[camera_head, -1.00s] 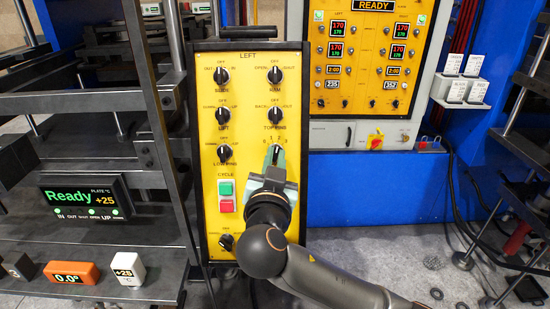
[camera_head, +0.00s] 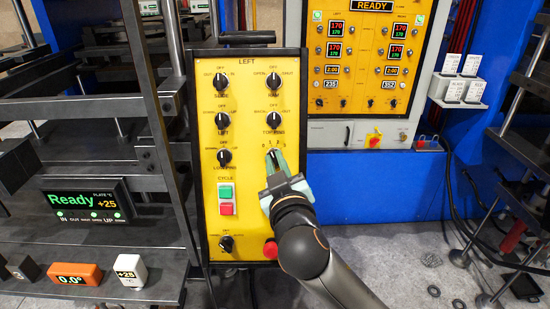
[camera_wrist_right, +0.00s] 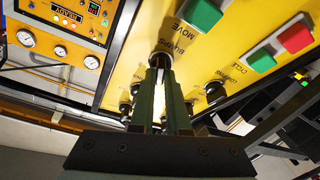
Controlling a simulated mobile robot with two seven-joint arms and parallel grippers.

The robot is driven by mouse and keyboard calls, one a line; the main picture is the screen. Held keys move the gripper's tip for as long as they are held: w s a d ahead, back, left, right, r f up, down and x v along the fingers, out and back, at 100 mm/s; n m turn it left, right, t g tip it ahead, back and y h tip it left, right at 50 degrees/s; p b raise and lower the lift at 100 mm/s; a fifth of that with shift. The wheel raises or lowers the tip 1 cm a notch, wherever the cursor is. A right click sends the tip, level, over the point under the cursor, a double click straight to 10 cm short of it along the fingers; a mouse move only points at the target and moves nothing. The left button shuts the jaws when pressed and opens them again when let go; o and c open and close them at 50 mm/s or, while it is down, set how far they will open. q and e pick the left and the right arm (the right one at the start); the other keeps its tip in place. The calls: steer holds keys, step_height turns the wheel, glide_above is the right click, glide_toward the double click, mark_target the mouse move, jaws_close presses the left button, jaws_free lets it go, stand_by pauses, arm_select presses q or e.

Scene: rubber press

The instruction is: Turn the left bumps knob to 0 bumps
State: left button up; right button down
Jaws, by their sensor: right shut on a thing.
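The bumps knob sits on the yellow LEFT panel (camera_head: 240,175), below the TOP RING knob, with a small number scale around it. The knob also shows in the right wrist view (camera_wrist_right: 160,60), beside the BUMPS lettering. My right gripper (camera_head: 273,158) is shut on the bumps knob, its fingers leaning up and to the left. In the right wrist view my fingers (camera_wrist_right: 160,75) reach to the knob. The fingers cover most of the knob, so I cannot tell which number it points to. My left gripper is not in view.
The green (camera_head: 225,190) and red (camera_head: 226,208) cycle buttons are left of my gripper. A red round button (camera_head: 271,249) sits below it. Other black knobs, such as the LIFT knob (camera_head: 223,119), line the panel. Open floor (camera_head: 400,255) lies to the right.

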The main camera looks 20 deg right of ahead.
steer(key=shift+d+n+g+y, duration=0.15)
steer(key=shift+n+y, duration=0.25)
steer(key=shift+n, duration=0.8)
steer(key=shift+a+n+g+y, duration=0.15)
steer(key=shift+n+y, duration=0.25)
steer(key=shift+n, duration=0.8)
steer(key=shift+d, duration=0.1)
steer(key=c, duration=0.9)
jaws_free()
